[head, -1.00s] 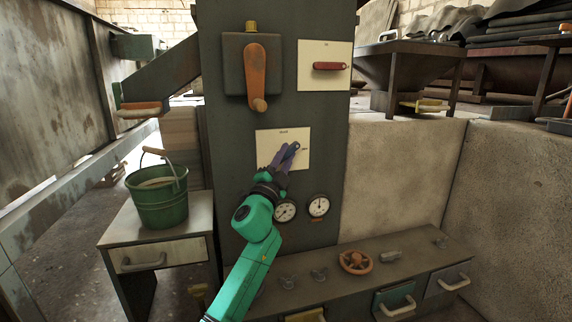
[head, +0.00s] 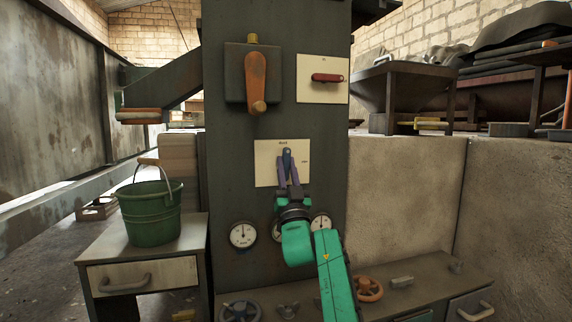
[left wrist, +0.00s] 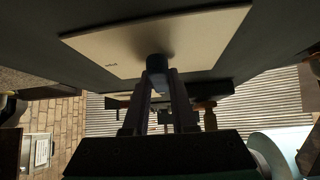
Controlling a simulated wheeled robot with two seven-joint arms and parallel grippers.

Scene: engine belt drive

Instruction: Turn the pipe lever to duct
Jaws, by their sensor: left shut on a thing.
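A pale plate (head: 265,165) on the dark column carries a small dark blue lever (head: 287,154). The lever stands upright, its end just below the small label at the plate's top edge; another small label is at the plate's right side. My left gripper (head: 289,171) is shut on the lever from below and in front, hiding its lower part and pivot. In the left wrist view, the lever's dark rounded end (left wrist: 157,65) sits between my fingertips (left wrist: 159,76) against the plate (left wrist: 110,52). My right gripper is not in view.
Above are an orange handle (head: 256,80) on a box and a red handle (head: 327,78) on a plate. Gauges (head: 243,235) sit below, partly behind my arm. A bench below bears an orange handwheel (head: 369,289). A green bucket (head: 151,218) stands on a side table at left.

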